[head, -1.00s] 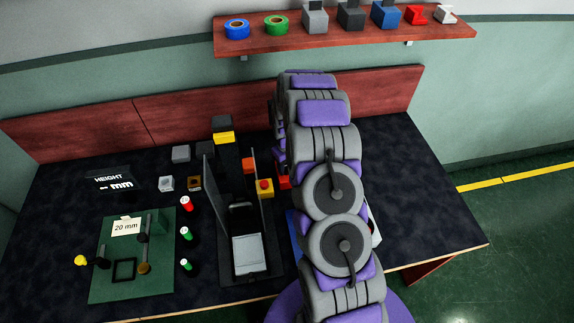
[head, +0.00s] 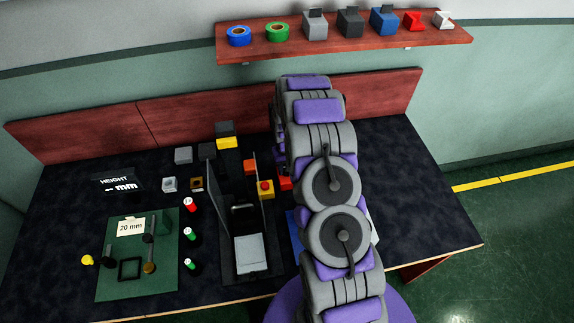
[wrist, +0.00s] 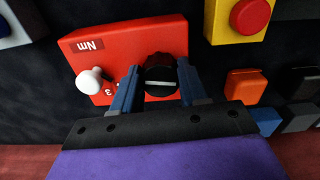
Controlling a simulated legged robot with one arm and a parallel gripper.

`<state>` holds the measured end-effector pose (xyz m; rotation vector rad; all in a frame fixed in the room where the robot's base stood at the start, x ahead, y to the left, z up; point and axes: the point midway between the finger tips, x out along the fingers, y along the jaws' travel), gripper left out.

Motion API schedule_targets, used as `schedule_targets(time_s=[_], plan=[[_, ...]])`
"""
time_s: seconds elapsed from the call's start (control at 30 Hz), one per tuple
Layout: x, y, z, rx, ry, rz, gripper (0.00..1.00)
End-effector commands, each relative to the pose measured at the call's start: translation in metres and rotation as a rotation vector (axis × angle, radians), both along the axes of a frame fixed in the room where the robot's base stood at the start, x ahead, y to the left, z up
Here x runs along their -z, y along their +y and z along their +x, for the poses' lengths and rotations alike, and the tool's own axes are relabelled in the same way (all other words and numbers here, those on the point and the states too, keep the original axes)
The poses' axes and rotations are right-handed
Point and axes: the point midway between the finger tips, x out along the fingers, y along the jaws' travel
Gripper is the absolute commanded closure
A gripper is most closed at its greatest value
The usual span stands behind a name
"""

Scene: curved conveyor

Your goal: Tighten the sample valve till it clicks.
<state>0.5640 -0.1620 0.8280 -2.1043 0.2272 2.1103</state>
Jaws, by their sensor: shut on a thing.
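In the wrist view a red box (wrist: 125,40) carries a label reading "Nm", a white knob (wrist: 92,80) and a round black knob (wrist: 161,75) with a pale bar across it. I take the black knob to be the sample valve. My gripper (wrist: 159,72) has its blue fingers on either side of the black knob and is shut on it. Part of a printed digit shows beside the left finger. In the head view only an edge of the red box (head: 285,184) shows. My arm hides the gripper and the knob there.
A yellow box with a red button (wrist: 240,18) stands close to the right of the red box. An orange block (wrist: 245,86) lies nearer on that side. In the head view a dark upright fixture (head: 213,200) and a green mat (head: 115,285) are to the left.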

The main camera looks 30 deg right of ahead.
Motion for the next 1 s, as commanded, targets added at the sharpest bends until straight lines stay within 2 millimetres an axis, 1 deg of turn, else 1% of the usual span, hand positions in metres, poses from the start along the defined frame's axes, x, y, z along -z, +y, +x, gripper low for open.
schedule_targets(time_s=[0.2, 0.23, 0.5, 0.7, 0.8, 0.87, 0.97, 1.0], plan=[[0.000, -0.001, 0.001, -0.001, -0.003, -0.001, 0.87], [0.000, -0.001, 0.001, -0.001, -0.003, -0.001, 0.56], [0.000, 0.000, 0.001, -0.002, -0.002, 0.000, 0.31], [0.000, 0.000, 0.001, -0.002, -0.002, 0.000, 0.31], [-0.004, 0.000, 0.001, -0.003, -0.002, 0.000, 0.31], [-0.009, 0.000, 0.001, -0.003, -0.003, -0.001, 0.31], [-0.024, -0.001, 0.001, -0.003, -0.004, -0.001, 0.31], [-0.032, -0.001, 0.001, -0.002, -0.004, -0.001, 0.31]])
